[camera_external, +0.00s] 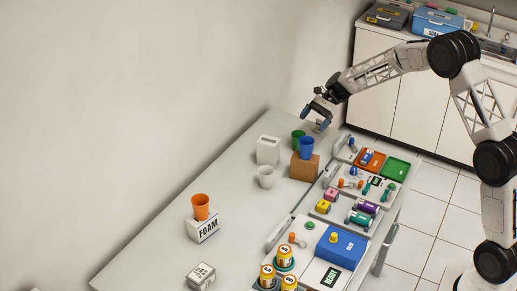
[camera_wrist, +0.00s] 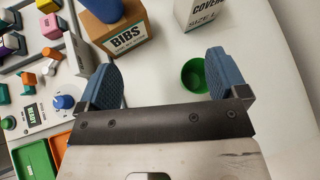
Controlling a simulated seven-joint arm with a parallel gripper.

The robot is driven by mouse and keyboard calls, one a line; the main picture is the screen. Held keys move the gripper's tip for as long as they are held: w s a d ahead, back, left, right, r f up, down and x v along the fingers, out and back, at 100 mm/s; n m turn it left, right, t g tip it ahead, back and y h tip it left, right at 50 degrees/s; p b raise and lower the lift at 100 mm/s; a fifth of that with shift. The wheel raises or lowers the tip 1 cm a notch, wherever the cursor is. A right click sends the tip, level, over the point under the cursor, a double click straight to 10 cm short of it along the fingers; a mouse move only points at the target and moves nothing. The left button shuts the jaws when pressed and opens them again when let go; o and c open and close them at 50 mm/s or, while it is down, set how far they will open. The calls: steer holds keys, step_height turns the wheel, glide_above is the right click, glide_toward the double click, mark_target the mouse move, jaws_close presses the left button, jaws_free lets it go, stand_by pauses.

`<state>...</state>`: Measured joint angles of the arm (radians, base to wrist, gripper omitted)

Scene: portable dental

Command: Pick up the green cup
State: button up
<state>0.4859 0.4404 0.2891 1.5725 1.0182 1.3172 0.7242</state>
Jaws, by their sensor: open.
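The green cup (camera_external: 298,137) stands on the table behind the blue cup (camera_external: 306,147) in the external view, partly hidden by it. My gripper (camera_external: 318,116) is above the table's far end, close to the green cup. In the wrist view my gripper (camera_wrist: 165,80) has its two blue-grey fingers wide apart with nothing between them but table surface and the cup beyond; the cup sits nearer the right finger.
The blue cup stands on a brown BIBS box (camera_wrist: 123,40). A white COVERS box (camera_wrist: 192,14) and a white cup (camera_external: 265,177) are close by. An orange cup (camera_external: 201,206) stands on a FOAM box (camera_external: 203,229). Trays with small items line the right edge.

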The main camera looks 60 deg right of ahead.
mark_target(294, 139)
steer(key=w+d+f+m+t, duration=0.1)
steer(key=w+d+f+m, duration=0.1)
steer(key=d+f, duration=0.4)
steer(key=shift+w+d+f+m+t+y, duration=0.3)
steer(key=shift+w+d+y, duration=0.1)
steer(key=shift+w, duration=0.45)
steer(key=shift+a, duration=0.1)
steer(key=shift+x, duration=1.25)
steer(key=shift+a, duration=0.1)
steer(key=shift+x, duration=2.5)
steer(key=shift+a+r, duration=0.1)
steer(key=shift+r, duration=0.05)
steer(key=shift+c, duration=0.4)
steer(key=c, duration=0.9)
